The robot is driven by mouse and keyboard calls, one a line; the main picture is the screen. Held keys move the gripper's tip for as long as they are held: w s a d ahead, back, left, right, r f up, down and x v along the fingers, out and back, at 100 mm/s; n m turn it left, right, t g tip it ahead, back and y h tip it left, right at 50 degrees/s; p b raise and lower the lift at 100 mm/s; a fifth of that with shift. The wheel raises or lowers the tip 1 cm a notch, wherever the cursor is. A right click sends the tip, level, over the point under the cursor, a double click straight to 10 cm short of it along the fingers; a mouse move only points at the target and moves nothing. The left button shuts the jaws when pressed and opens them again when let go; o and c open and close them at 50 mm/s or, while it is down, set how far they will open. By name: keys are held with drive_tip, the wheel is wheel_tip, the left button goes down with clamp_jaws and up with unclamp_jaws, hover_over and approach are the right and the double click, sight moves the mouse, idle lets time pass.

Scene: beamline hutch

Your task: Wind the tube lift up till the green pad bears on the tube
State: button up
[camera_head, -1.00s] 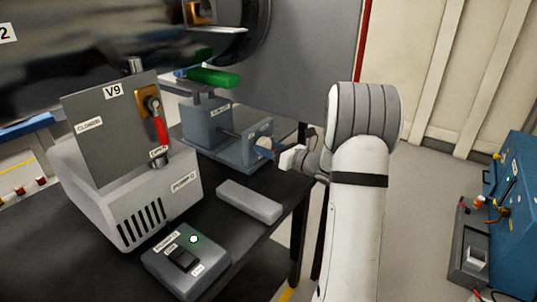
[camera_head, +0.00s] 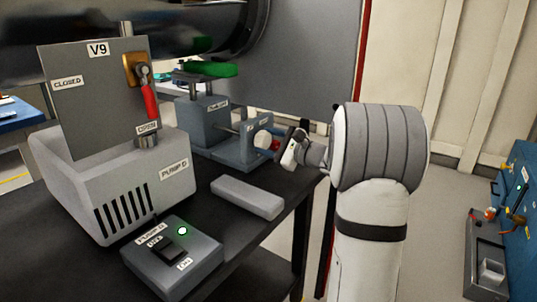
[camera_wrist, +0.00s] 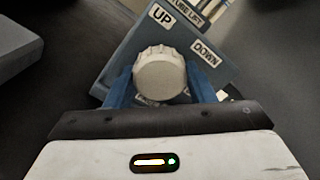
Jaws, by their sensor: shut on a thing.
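The tube lift (camera_head: 205,128) is a blue-grey screw jack on the dark bench, with a green pad (camera_head: 212,70) on top. The pad is just below the big dark tube (camera_head: 130,28); whether they touch I cannot tell. The lift's pale ribbed knob (camera_head: 263,139) is on its right-hand end. My gripper (camera_head: 273,146) reaches it from the right. In the wrist view the knob (camera_wrist: 160,74) is between the blue fingers of my gripper (camera_wrist: 160,82), which is shut on it. The UP and DOWN labels (camera_wrist: 183,30) show behind the knob.
A grey pump box (camera_head: 115,190) with a V9 valve panel (camera_head: 95,100) stands at left. A switch box (camera_head: 172,255) with a green light and a grey block (camera_head: 247,196) are on the bench in front. Blue equipment (camera_head: 510,215) stands at far right.

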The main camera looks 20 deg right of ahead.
drive_tip(key=n+b, duration=0.4)
drive_tip(key=shift+d+f+n+b, duration=0.15)
drive_tip(key=shift+f+n+b, duration=0.15)
drive_tip(key=shift+b, duration=0.05)
drive_tip(key=n, duration=0.4)
drive_tip(key=shift+r+b, duration=0.25)
drive_tip(key=shift+b, duration=0.1)
drive_tip(key=n, duration=0.6)
drive_tip(key=shift+n, duration=0.4)
drive_tip(key=n, duration=0.5)
drive_tip(key=shift+n, duration=0.6)
drive_tip(key=o, duration=1)
drive_tip(key=shift+c, duration=0.2)
drive_tip(key=shift+r, duration=0.1)
